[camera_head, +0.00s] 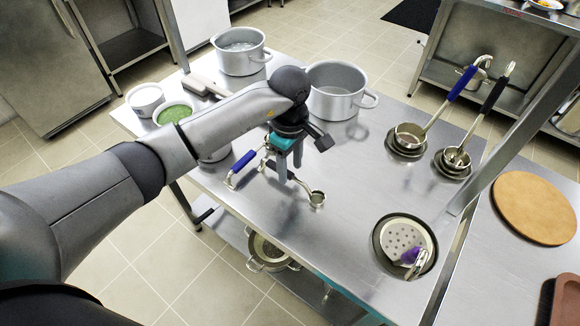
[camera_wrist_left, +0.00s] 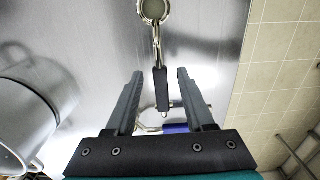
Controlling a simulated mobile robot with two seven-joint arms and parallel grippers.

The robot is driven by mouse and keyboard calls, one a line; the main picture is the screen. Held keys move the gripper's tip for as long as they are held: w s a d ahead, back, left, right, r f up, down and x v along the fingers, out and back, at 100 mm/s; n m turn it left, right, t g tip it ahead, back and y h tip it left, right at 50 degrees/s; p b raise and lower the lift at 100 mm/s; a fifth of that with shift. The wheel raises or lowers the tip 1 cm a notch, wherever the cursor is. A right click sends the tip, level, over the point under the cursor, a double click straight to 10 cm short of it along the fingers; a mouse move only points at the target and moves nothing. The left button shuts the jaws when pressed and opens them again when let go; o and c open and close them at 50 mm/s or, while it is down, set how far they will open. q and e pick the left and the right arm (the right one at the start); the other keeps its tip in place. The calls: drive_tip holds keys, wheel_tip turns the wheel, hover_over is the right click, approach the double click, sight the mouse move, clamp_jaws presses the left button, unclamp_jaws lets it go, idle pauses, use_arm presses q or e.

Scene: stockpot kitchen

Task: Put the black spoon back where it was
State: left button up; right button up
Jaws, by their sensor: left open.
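A metal spoon with a black handle lies on the steel table; its round bowl (camera_head: 317,198) shows just right of my left gripper (camera_head: 289,174). In the left wrist view the spoon's black handle (camera_wrist_left: 161,88) appears between the two open fingers, with the bowl beyond their tips. I cannot tell how far above the handle the fingers are. My left gripper is open and points down. In the head view its fingers partly hide the handle. My right gripper is not in view.
A blue-handled utensil (camera_head: 241,166) lies close to the left of my gripper. Two pots, (camera_head: 240,60) and (camera_head: 335,103), stand behind. Ladles with blue (camera_head: 463,82) and black (camera_head: 495,92) handles stand in small bowls at right. A strainer (camera_head: 404,240) is at front right.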

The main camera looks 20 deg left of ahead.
sight(290, 174)
use_arm(q)
wheel_tip(290, 174, up, 11)
idle(0.3)
idle(0.4)
